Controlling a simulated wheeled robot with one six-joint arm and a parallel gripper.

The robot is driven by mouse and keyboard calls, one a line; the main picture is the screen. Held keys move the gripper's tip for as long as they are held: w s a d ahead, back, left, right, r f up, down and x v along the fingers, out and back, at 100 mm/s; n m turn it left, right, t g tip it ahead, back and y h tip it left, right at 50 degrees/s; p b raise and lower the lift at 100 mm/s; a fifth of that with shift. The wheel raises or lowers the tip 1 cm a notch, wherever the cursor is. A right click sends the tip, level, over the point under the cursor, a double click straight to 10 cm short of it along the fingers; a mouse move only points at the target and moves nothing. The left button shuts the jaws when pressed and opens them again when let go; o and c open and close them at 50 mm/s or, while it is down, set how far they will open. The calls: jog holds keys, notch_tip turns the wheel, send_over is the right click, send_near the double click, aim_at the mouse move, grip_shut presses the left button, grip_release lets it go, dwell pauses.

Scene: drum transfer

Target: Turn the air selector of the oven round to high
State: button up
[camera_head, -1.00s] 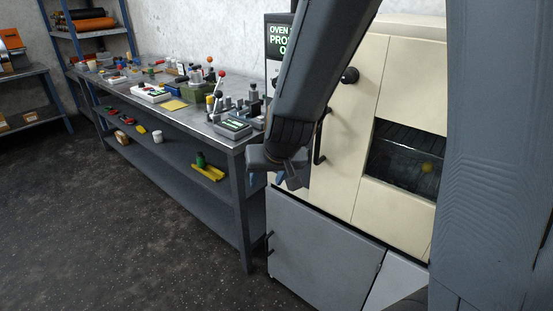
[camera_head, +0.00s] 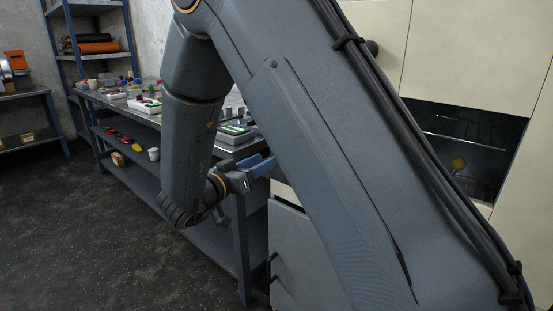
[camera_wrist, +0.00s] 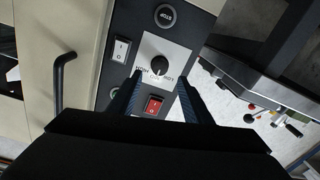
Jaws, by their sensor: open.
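The air selector (camera_wrist: 160,66) is a round black knob on a white plate in the wrist view. Small lettering sits beside and below it; its pointer seems to aim down-left, though this is small. The oven (camera_head: 455,60) is cream, at the right of the head view, with its control panel hidden behind my arm. My gripper (camera_wrist: 160,94) is open and empty in the wrist view, facing the panel, its fingertips just below the knob, one to each side. In the head view my gripper (camera_head: 264,166) points right, toward the oven.
A red rocker switch (camera_wrist: 154,106) lies between my fingers' lines, below the selector. The oven's door handle (camera_wrist: 61,80) stands out at left. A workbench (camera_head: 225,205) stands left of the oven.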

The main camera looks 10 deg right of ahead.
jog(key=x, duration=0.6)
jog(key=shift+w+d, duration=0.25)
jog(key=shift+d, duration=0.1)
jog(key=shift+c, duration=0.4)
jog(key=c, duration=1)
